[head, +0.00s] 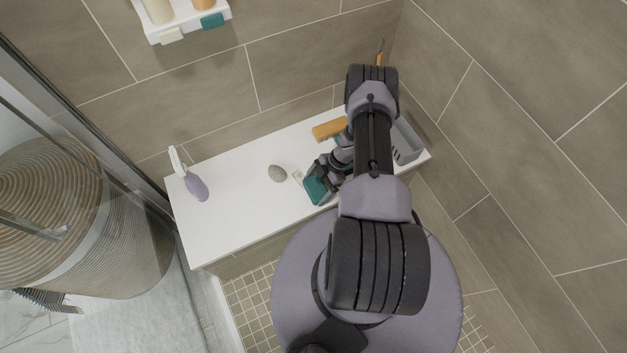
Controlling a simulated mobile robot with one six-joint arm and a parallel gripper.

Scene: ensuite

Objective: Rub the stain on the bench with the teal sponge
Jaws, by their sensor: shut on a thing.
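The teal sponge (315,191) is in my gripper (322,178), over the front part of the white bench (238,216). My gripper is shut on it. I cannot tell from above whether the sponge touches the bench top. A small pale mark or item (297,176) lies just left of the gripper; I cannot tell what it is. I see no clear stain on the bare bench; the gripper, sponge and arm hide part of the surface.
A wall shelf (187,25) holds bottles and a teal block (212,20). Left is a glass panel.

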